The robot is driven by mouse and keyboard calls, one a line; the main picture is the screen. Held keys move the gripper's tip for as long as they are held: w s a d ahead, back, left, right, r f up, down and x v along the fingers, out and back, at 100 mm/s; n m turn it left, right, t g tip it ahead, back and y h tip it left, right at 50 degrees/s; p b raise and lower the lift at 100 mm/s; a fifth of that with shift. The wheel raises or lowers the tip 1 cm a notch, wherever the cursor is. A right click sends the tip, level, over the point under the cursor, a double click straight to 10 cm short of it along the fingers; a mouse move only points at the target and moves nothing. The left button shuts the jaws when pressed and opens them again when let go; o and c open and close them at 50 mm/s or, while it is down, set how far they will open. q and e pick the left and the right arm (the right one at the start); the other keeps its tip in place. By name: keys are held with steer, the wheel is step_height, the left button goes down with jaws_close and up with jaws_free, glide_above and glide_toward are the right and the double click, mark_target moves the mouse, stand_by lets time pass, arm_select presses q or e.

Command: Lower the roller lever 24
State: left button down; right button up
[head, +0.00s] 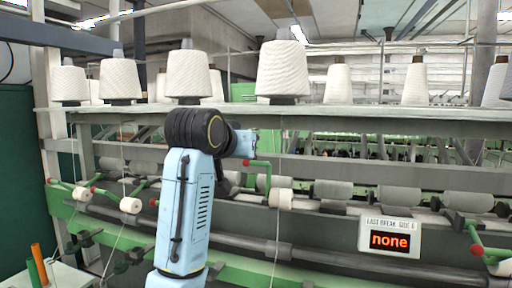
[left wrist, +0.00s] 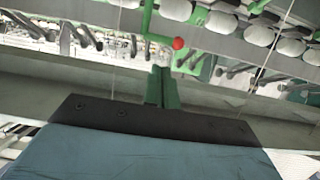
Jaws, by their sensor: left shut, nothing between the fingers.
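A green roller lever with a red knob (head: 247,162) shows just right of my left arm's end in the head view. A red knob on a green lever (left wrist: 178,43) also shows in the left wrist view, just beyond and slightly right of my left gripper (left wrist: 161,72). The gripper's fingers are together and empty, pointing at the machine, apparently short of the knob. I cannot tell whether they touch it. In the head view my arm hides the fingers. No lever number is readable, so I cannot tell which lever is 24. My right gripper is not in view.
White yarn cones (head: 283,70) stand along the upper shelf (head: 330,111). Other red-knobbed levers (head: 476,250) sit left and right, with white bobbins (head: 281,199) beside grey rollers. A display (head: 390,238) reads "none". Orange and green tubes (head: 37,262) stand at the lower left.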

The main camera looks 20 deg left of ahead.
arm_select(q)
steer(key=p+x, duration=0.3)
steer(key=x, duration=0.6)
steer(key=shift+w, duration=0.4)
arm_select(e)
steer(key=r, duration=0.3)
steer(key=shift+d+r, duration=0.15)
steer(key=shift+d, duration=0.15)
arm_select(q)
steer(key=shift+d+r, duration=0.1)
